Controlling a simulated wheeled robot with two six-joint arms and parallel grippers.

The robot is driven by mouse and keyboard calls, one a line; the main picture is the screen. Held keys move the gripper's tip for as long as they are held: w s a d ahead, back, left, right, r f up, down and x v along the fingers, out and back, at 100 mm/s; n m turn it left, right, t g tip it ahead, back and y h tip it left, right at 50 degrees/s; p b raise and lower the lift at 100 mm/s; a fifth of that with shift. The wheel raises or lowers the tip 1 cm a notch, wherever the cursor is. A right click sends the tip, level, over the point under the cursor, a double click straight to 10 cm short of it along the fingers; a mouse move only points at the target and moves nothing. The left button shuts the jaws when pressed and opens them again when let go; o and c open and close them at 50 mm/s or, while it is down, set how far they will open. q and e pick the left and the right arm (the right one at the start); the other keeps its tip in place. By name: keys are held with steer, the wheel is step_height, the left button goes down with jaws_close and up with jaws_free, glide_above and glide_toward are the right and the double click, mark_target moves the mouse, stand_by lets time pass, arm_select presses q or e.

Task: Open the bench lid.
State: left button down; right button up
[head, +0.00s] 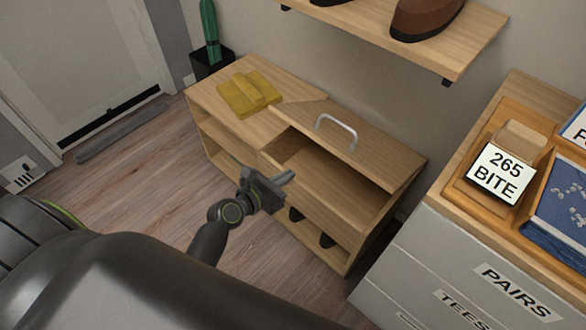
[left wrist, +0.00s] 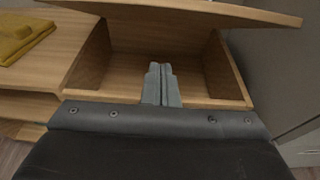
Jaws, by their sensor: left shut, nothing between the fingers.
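The wooden bench (head: 217,97) stands against the wall. Its lid (head: 377,155), with a grey bar handle (head: 337,131) on top, is tilted up over the right part, and the compartment beneath shows through the gap at the front. My left gripper (head: 285,179) is shut and empty at the front of the open compartment, below the raised lid. In the left wrist view the closed fingers (left wrist: 161,84) point into the compartment, with the lid's underside (left wrist: 190,12) above them. I cannot tell whether the fingers touch the bench. My right gripper is not in view.
A folded yellow cloth (head: 249,92) lies on the bench's fixed left top. A shelf with shoes (head: 425,18) hangs above. A drawer unit (head: 430,262) with trays on top stands close on the right.

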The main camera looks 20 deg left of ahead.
arm_select(q)
steer(key=w+d+r, duration=0.1)
steer(key=w+d, duration=0.2)
steer(key=w, duration=0.6)
steer(key=shift+w+d+b, duration=0.25)
steer(key=shift+w+b, duration=0.05)
steer(key=shift+b, duration=0.1)
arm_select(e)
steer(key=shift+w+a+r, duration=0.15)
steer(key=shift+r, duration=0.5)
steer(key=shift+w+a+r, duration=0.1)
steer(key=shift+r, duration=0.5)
arm_select(q)
steer(key=shift+r, duration=0.15)
